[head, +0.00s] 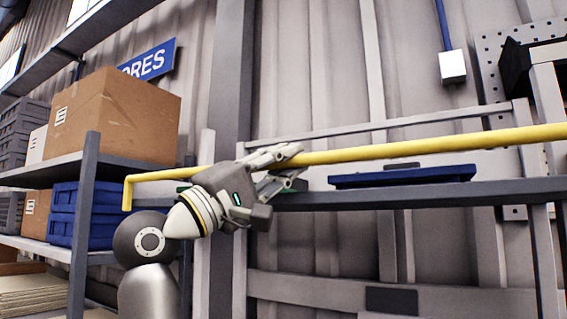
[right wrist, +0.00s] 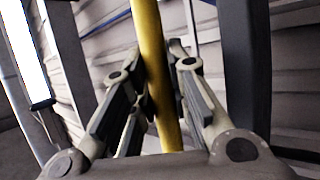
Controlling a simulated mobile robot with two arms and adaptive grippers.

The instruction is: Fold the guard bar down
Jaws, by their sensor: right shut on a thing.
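The yellow guard bar (head: 400,147) runs across the head view, from a short downturned end at the left to the right edge. It slopes up slightly to the right in the picture and stands in front of a grey frame. My right gripper (head: 278,165) is shut on the bar, left of the middle of its length. In the right wrist view the bar (right wrist: 153,70) passes between the two fingers of the gripper (right wrist: 158,95). The bar's right end is out of the picture. My left gripper is not in view.
A blue tray (head: 402,177) lies on a grey shelf behind the bar. At the left, a shelf rack (head: 84,215) holds a cardboard box (head: 115,118) and blue bins (head: 98,212). A white box (head: 452,67) hangs on the wall. A pegboard panel stands at the right.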

